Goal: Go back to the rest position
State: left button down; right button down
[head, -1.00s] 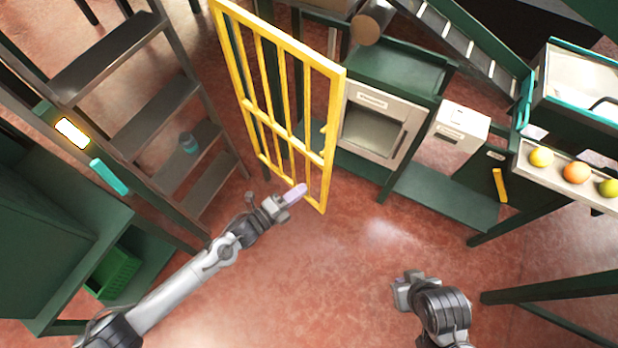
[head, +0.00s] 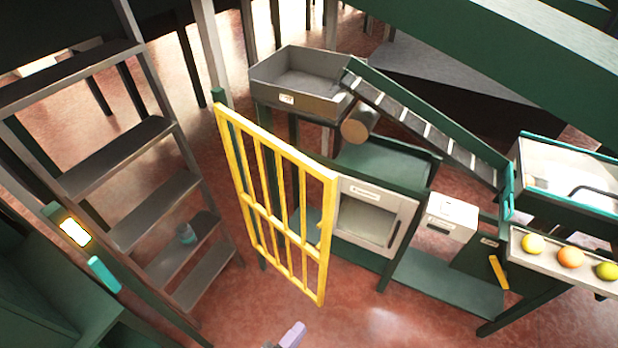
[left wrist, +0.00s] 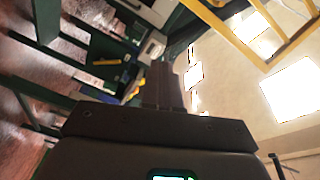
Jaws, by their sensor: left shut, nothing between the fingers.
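My left gripper (head: 292,336) shows only at the bottom edge of the head view, with its pale purple fingertips together. It is shut and empty, in the open floor space in front of the yellow barred gate. In the left wrist view its dark fingers (left wrist: 165,88) are closed together and point up the picture. The rest of the left arm is below the head view. My right gripper is not in view.
The yellow gate (head: 325,240) stands just beyond the left gripper. Grey steps (head: 160,190) rise at the left. A fruit tray (head: 520,245), a white box (head: 452,215) and a ramp (head: 430,125) are at the right. Red floor (head: 400,320) is clear at the lower middle.

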pick_arm(q)
jog(key=s+a+r+n+g+y, duration=0.1)
jog(key=a+r+n+g+y, duration=0.1)
jog(key=a+r+n+y, duration=0.3)
jog(key=s+a+n+g+y, duration=0.2)
jog(key=a+n+y, duration=0.1)
jog(key=a+n, duration=0.4)
jog(key=s+a+r+n+g+y+p, duration=0.1)
jog(key=s+a+r+n+g+y, duration=0.15)
jog(key=s+a+n+g, duration=0.6)
notch_tip(320, 180, up, 37)
jog(key=s+d+m+t+p, duration=0.1)
jog(key=d+t+p, duration=0.1)
jog(key=p, duration=3.6)
jog(key=shift+r, duration=0.15)
jog(key=shift+s, duration=0.1)
